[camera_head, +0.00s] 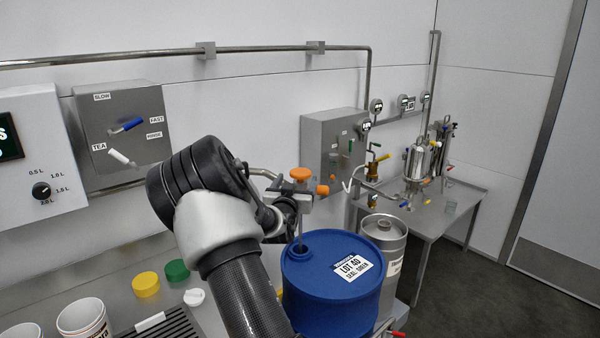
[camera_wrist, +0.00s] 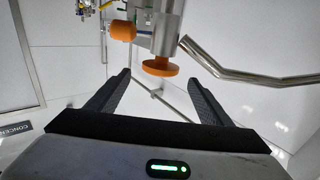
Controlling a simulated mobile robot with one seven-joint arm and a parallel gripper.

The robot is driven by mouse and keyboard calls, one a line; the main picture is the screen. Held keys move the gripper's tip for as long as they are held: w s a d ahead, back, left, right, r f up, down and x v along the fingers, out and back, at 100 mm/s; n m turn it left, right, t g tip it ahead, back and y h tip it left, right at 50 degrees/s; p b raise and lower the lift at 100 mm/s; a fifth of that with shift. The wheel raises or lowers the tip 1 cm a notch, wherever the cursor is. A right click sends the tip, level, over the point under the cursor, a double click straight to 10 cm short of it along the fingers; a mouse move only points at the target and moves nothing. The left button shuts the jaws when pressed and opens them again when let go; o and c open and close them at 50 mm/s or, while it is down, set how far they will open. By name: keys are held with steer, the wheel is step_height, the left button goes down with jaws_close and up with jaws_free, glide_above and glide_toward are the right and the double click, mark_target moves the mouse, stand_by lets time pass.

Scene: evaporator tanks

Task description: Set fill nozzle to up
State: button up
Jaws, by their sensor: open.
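The fill nozzle (camera_head: 299,189) is a metal fitting with an orange round knob on top and a second orange knob at its right side. It stands above the open bung of the blue drum (camera_head: 318,303). In the wrist view, the nozzle's metal body (camera_wrist: 166,30) shows at the top centre with both orange knobs. My gripper (camera_wrist: 158,78) is open and empty, its two black fingers on either side of the round orange knob (camera_wrist: 160,68), which appears just beyond the fingertips. I cannot tell whether they touch. In the head view, my arm hides most of the gripper.
A steel keg (camera_head: 385,235) stands right behind the drum. A bent steel pipe (camera_wrist: 250,78) is close to the right finger. Yellow (camera_head: 146,284) and green (camera_head: 177,270) caps and white cups lie on the bench at left. A control box (camera_head: 125,135) is on the wall.

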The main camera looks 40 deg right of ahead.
mark_target(301, 171)
steer(key=x, duration=0.7)
steer(key=shift+w+d+f, duration=0.1)
steer(key=shift+w+d, duration=0.05)
steer(key=shift+d, duration=0.05)
steer(key=c, duration=1.5)
step_height(301, 171, up, 27)
steer(key=p, duration=0.6)
steer(key=o, duration=1.3)
steer(key=shift+o, duration=1)
steer(key=shift+f, duration=0.15)
